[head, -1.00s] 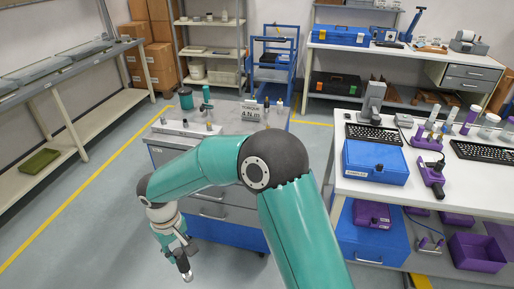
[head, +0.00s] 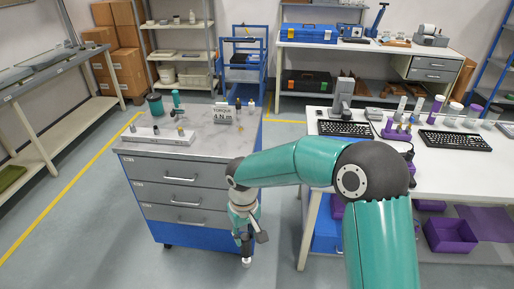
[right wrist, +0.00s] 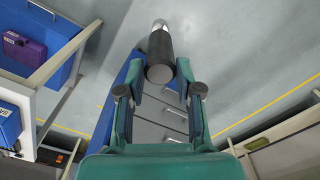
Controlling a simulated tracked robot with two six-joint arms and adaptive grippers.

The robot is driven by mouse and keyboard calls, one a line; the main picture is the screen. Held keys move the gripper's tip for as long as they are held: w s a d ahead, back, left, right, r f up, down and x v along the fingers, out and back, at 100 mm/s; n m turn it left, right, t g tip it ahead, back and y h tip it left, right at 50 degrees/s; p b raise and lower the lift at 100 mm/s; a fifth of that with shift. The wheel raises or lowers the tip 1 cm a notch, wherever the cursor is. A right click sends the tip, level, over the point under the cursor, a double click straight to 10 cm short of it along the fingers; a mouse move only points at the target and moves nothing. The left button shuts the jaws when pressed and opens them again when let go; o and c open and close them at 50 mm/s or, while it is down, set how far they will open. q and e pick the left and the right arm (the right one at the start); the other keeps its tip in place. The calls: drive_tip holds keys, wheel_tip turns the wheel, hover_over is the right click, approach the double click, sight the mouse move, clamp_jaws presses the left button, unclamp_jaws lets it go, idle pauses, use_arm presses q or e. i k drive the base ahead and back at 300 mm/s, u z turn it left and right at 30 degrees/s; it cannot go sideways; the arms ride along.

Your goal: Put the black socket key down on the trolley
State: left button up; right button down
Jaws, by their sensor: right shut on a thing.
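The black socket key (right wrist: 159,57) is gripped between my right fingers in the right wrist view, its silver end pointing away. In the head view my right gripper (head: 245,235) points down, with the key's silver tip (head: 247,263) lowest. The key hangs in front of the trolley's right front corner, below its top. The trolley (head: 215,143) has a grey top, grey drawers and a blue base. Its drawer fronts (right wrist: 165,132) also show in the right wrist view, behind the fingers. My left gripper is not in view.
The trolley top carries a pale rail block (head: 158,136), a teal cup (head: 155,105), a torque sign (head: 222,114) and small tools. Its front right top is clear. A white workbench (head: 440,165) with keyboards stands to the right, across a narrow gap.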

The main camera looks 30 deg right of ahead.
sight(223, 148)
drive_tip(key=z, duration=0.25)
drive_tip(key=i, duration=1)
drive_tip(key=u, duration=0.1)
